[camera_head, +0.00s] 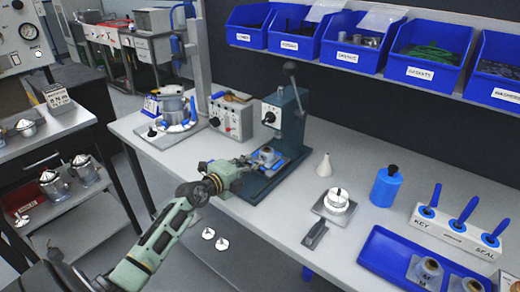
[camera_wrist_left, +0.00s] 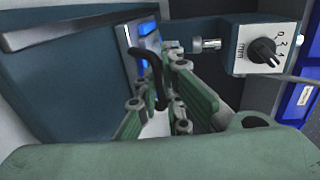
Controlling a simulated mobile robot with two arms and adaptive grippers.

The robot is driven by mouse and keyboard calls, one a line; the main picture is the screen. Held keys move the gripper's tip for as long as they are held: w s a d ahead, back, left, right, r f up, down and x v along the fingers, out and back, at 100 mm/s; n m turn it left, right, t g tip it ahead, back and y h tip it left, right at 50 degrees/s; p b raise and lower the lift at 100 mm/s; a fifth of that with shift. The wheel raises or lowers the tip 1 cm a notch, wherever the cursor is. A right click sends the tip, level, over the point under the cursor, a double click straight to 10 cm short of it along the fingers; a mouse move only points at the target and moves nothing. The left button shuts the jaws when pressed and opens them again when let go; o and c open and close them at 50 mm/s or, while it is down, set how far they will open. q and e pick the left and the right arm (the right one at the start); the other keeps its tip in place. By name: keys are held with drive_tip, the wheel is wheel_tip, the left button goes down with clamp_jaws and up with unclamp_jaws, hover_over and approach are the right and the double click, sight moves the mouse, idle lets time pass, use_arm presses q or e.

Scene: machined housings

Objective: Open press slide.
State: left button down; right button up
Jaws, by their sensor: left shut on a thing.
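The dark teal press (camera_head: 298,130) stands on the workbench, its lever raised. At its foot is the slide (camera_head: 280,164), with blue showing and a metal housing (camera_head: 266,155) on it. My left gripper (camera_head: 243,163) reaches in from the left, at the near left side of the slide. In the left wrist view its green fingers (camera_wrist_left: 168,108) are shut on a dark curved slide handle (camera_wrist_left: 152,68), with the teal press body (camera_wrist_left: 70,85) beside them. The fingers hide part of the handle. My right gripper is not in view.
A control box (camera_head: 232,117) stands left of the press. Right of it are a white cone (camera_head: 324,166), a metal part on a plate (camera_head: 338,202), a blue bottle (camera_head: 386,186) and a blue tray (camera_head: 372,257). Blue bins (camera_head: 352,57) hang above.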

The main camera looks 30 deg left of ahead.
use_arm(q)
drive_tip(key=p+v, duration=0.1)
drive_tip(key=v, duration=0.1)
drive_tip(key=f+p+v, duration=0.1)
drive_tip(key=v, duration=0.5)
drive_tip(key=shift+s+f+p, duration=0.1)
drive_tip(key=shift+f+p, duration=0.2)
drive_tip(key=shift+p, duration=0.1)
drive_tip(key=shift+s+f, duration=0.1)
drive_tip(key=shift+f, duration=0.05)
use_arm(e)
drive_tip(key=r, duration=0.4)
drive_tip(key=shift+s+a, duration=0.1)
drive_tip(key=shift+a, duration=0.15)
use_arm(q)
drive_tip(key=shift+f, duration=0.1)
drive_tip(key=c, duration=2.3)
unclamp_jaws()
drive_tip(key=shift+o, duration=0.7)
drive_tip(key=shift+s, duration=0.1)
drive_tip(key=shift+s+a, duration=0.1)
drive_tip(key=shift+s, duration=0.1)
drive_tip(key=v, duration=1.2)
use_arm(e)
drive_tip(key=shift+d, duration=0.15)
